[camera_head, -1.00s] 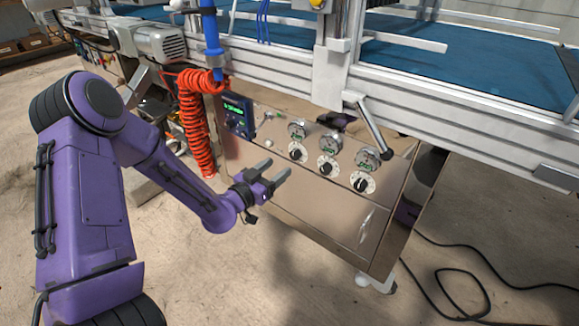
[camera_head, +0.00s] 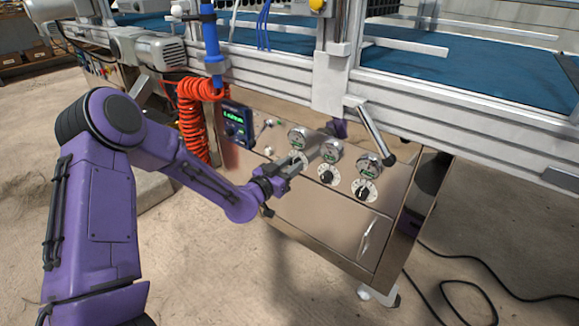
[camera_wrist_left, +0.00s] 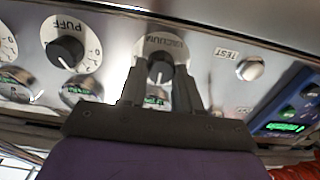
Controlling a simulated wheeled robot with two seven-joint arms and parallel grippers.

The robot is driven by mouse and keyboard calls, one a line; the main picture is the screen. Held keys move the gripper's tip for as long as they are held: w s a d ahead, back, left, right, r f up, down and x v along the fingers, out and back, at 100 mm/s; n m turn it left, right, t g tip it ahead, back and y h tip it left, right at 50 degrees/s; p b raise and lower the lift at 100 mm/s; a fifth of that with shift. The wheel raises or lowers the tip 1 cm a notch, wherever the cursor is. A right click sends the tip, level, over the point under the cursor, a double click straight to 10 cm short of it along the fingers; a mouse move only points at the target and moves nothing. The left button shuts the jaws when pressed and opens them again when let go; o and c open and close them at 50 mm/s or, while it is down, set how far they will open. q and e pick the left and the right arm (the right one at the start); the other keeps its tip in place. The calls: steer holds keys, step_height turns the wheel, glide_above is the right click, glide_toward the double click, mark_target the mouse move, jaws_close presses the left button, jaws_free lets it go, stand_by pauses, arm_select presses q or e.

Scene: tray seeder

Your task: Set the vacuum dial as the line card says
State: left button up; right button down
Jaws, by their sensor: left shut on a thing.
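The vacuum dial (camera_wrist_left: 161,66) shows in the left wrist view as a dark knob on a white round plate lettered VACUUM. In the head view it is the leftmost of three dials, and my gripper mostly covers its plate (camera_head: 300,155). My left gripper (camera_head: 298,161) reaches the steel panel from the left. Its two fingers are shut on the vacuum knob, one on each side, as the left wrist view (camera_wrist_left: 159,80) also shows. The fingers partly hide the scale, so the setting is not readable. I cannot make out a line card.
The puff dial (camera_wrist_left: 66,52) is beside the vacuum dial; the head view shows it in the middle (camera_head: 327,175), with a third dial (camera_head: 365,190) to its right. Gauges (camera_head: 298,138) sit above. A TEST button (camera_wrist_left: 250,68) and a lit display (camera_head: 237,122) are nearby. An orange coiled hose (camera_head: 193,125) hangs left.

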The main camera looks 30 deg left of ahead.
arm_select(q)
steer(key=shift+r+n+p, duration=0.1)
steer(key=shift+n+p, duration=0.7)
steer(key=shift+n, duration=0.2)
steer(key=shift+n+p, duration=0.95)
steer(key=shift+n, duration=0.85)
steer(key=o, duration=1)
steer(key=shift+o, duration=0.2)
steer(key=shift+a, duration=0.1)
